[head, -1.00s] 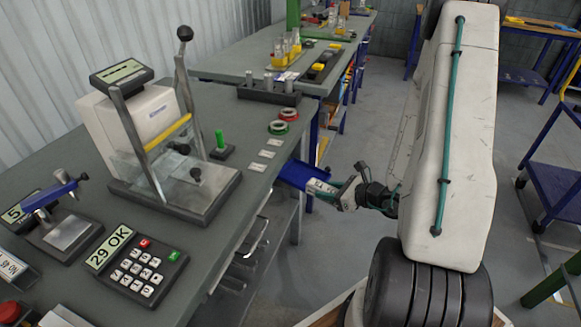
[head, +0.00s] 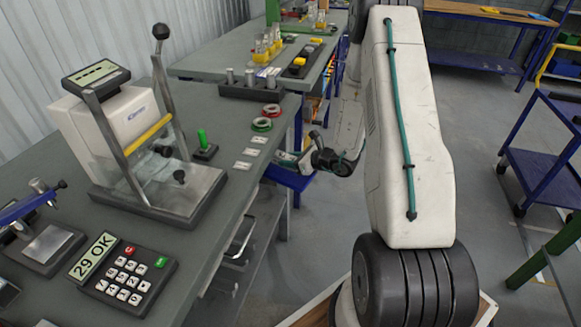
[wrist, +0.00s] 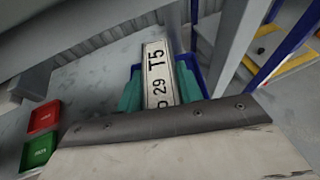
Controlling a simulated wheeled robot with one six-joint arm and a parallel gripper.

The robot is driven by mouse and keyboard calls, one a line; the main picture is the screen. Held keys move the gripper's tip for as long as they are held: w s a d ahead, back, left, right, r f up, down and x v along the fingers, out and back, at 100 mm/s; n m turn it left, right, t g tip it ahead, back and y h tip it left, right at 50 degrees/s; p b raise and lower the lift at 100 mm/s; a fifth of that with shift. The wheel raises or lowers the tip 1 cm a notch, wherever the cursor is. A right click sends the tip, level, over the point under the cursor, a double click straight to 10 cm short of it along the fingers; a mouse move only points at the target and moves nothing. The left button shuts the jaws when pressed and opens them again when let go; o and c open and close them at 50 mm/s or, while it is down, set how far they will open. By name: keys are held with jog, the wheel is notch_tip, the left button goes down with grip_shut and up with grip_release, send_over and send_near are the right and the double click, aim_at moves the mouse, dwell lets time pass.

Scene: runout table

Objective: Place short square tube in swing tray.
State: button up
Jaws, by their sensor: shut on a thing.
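The short square tube (wrist: 157,78) is pale, with black marks reading "T5" and "29", in the wrist view. My gripper (wrist: 160,88) is shut on it, with a teal finger on each side. The swing tray (head: 290,179) is blue and sits beside the bench edge in the head view. It also shows in the wrist view (wrist: 201,76), behind and around the fingers. In the head view my gripper (head: 285,160) is over the tray. I cannot tell whether the tube touches the tray floor.
The grey bench (head: 225,195) carries a press-like fixture (head: 160,190), a keypad (head: 125,280) reading "29 OK", and red and green rings (head: 262,124). A blue cart (head: 540,175) stands at right.

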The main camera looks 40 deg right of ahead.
jog(key=shift+s+f, duration=0.1)
jog(key=shift+f, duration=1.45)
jog(key=shift+f, duration=0.1)
jog(key=o, duration=1.1)
jog(key=shift+c, duration=0.2)
